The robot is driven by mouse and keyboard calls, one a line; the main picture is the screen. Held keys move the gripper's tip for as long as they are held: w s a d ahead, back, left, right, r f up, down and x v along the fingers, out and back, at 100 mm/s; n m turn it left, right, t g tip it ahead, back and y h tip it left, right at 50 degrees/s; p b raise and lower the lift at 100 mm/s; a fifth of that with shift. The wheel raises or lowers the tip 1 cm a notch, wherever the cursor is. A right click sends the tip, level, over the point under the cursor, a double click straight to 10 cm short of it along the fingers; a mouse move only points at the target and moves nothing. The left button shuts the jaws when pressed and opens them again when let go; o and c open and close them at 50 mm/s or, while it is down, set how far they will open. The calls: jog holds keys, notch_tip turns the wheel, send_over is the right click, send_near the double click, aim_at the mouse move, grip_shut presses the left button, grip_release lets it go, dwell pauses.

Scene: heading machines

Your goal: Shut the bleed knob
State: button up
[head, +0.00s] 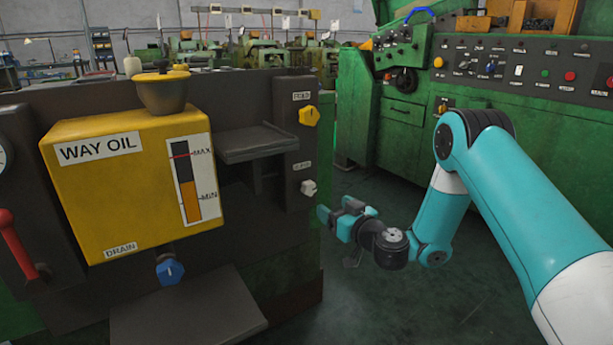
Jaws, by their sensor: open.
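Two knobs sit on the dark right-hand face of the near machine, each under a small label too blurred to read surely. The upper one is a yellow knob (309,116); the lower one is a white knob (308,188). I cannot tell from the labels which is the bleed knob. A blue knob (170,271) sits under the yellow tank by the DRAIN label. My gripper (336,212) is open and empty, just right of and below the white knob in the picture. It appears apart from the knob, and nothing hides either knob.
The yellow WAY OIL tank (100,185) has a sight gauge and a filler cup on top. A dark shelf (258,143) juts out left of the knobs. A red lever (17,243) is at far left. A green machine (385,125) stands behind my arm. Floor between is clear.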

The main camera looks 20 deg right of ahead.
aim_at(311, 191)
jog(key=p+x, duration=0.4)
jog(key=x, duration=0.8)
jog(key=shift+a+f+p, duration=0.1)
jog(key=shift+p, duration=0.25)
